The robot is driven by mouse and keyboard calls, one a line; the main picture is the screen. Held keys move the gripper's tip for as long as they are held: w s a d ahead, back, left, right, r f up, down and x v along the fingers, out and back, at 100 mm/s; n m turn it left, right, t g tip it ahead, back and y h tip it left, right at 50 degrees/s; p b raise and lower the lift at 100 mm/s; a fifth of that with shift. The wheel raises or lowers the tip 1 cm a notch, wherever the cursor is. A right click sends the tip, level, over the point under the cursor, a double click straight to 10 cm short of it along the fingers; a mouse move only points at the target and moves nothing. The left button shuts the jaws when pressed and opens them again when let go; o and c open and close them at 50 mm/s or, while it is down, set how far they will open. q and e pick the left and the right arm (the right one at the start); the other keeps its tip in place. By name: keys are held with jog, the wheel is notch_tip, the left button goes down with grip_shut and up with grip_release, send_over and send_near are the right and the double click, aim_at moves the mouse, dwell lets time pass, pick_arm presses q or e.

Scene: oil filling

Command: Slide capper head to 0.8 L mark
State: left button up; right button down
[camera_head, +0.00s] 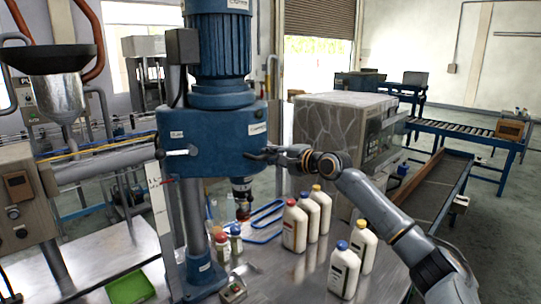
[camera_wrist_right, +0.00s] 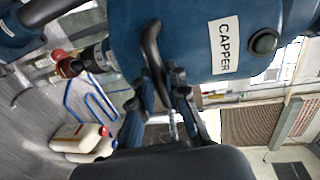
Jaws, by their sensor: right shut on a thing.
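The blue capper head (camera_head: 215,143) sits partway up its grey column (camera_head: 192,215), under a large blue motor. It also shows in the wrist view with a "CAPPER" label (camera_wrist_right: 223,48). A dark bent handle (camera_wrist_right: 153,48) sticks out from it. My right gripper (camera_head: 278,155) is at the right side of the head, shut on that handle; the fingers (camera_wrist_right: 164,100) also show in the wrist view. A white scale strip (camera_head: 160,205) stands left of the column; its marks are too small to read. My left gripper is not in view.
Several white bottles with coloured caps, one being a blue-capped bottle (camera_head: 345,268), stand on the metal table (camera_head: 290,285) below my right arm. A green tray (camera_head: 128,288) is at lower left.

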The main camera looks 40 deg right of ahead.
jog(key=shift+r, duration=0.1)
jog(key=shift+f, duration=0.55)
dwell(0.7)
jog(key=c, duration=1)
grip_release()
jog(key=shift+r, duration=0.1)
jog(key=shift+b, duration=0.3)
jog(key=s+r+b, duration=0.1)
jog(key=s+b, duration=0.8)
jog(key=shift+d+r+b, duration=0.25)
jog(key=shift+d+b, duration=0.05)
jog(key=shift+d, duration=0.1)
